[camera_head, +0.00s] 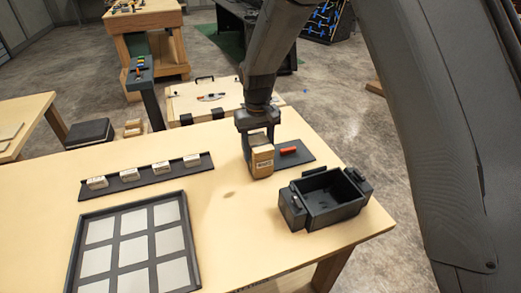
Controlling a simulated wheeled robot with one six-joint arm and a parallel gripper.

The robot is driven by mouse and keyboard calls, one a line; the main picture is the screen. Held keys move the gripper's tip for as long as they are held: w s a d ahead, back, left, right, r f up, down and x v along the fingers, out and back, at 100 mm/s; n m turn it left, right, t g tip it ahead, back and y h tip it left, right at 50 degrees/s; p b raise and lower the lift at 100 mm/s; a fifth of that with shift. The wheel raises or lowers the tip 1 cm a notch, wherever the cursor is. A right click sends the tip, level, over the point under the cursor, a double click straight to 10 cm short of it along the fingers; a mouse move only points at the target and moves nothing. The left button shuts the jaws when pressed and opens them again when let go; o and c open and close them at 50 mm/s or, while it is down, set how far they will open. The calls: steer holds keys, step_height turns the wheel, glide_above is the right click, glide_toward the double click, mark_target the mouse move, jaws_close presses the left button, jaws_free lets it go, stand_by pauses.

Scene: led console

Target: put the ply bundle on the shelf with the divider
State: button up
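My gripper (258,140) points down over the table, its fingers around a tan, wood-coloured block (262,163) with a small dark label on its front. The block looks like the ply bundle, but I cannot read the label. Its lower end is at or just above the tabletop; I cannot tell whether it touches. I cannot make out for sure a shelf with a divider in this view.
A dark mat (305,156) with a red cylinder (288,150) lies right of the block. A black open bin (330,197) stands at the right. A rail (147,176) with several white blocks and a framed grid tray (138,250) are left. Bare tabletop lies between.

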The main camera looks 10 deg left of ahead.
steer(key=shift+f, duration=0.3)
steer(key=shift+f, duration=0.15)
steer(key=o, duration=1.5)
steer(key=shift+d, duration=0.1)
